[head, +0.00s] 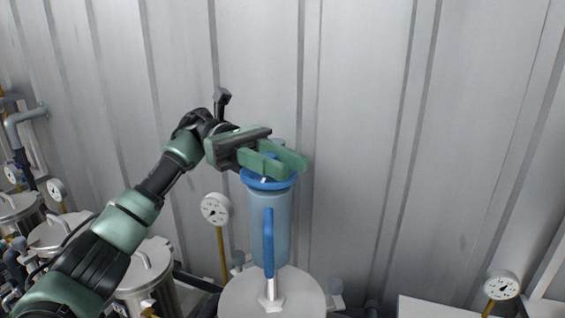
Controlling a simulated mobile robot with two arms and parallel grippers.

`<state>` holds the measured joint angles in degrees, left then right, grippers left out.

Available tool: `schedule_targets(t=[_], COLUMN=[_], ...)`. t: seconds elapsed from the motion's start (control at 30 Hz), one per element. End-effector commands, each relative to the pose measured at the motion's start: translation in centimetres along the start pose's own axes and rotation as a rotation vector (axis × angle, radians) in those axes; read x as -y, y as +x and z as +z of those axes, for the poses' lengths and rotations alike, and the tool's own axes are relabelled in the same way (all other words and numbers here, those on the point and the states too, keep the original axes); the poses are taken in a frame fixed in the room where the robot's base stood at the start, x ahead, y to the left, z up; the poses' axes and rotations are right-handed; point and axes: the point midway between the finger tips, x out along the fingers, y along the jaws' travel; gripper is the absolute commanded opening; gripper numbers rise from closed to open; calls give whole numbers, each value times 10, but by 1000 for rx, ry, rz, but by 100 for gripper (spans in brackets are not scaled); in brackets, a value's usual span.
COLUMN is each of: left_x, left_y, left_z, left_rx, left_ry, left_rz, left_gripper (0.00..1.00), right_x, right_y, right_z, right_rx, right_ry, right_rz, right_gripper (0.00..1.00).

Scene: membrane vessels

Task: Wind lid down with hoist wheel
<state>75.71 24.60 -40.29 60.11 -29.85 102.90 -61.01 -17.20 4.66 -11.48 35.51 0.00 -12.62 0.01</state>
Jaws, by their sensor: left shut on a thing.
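A blue round rim, which looks like the hoist wheel (258,183), sits at the top of a translucent blue column (284,225) in the middle of the head view. My left gripper (284,160) comes in from the left and is shut at this wheel; its green fingers cover the wheel's upper side. A pale round lid (292,297) shows below the column at the bottom edge. A blue upright handle (268,240) stands in front of the column on a metal fitting. The space under the lid is out of view. My right gripper is not in view.
Several steel vessels with lid handles (145,275) stand at the lower left. A gauge (216,208) on a yellow stem stands just left of the column; another gauge (502,286) is at the lower right. A corrugated metal wall (400,130) is behind.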

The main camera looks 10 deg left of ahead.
Motion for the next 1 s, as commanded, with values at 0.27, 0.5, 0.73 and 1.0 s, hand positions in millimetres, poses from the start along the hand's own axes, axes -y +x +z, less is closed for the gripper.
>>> schedule_targets(t=[0.27,0.5,0.73,1.0], left_x=[0,0,0,0], left_y=[0,0,0,0], left_z=[1,1,0,4], left_rx=[0,0,0,-1], left_ry=[2,2,1,2], left_rz=[-3,-2,-2,-2], left_gripper=[0,48,48,48], right_x=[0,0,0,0], right_y=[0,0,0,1], right_z=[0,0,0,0], right_rx=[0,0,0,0], right_ry=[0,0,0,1], right_rz=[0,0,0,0], right_gripper=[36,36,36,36])
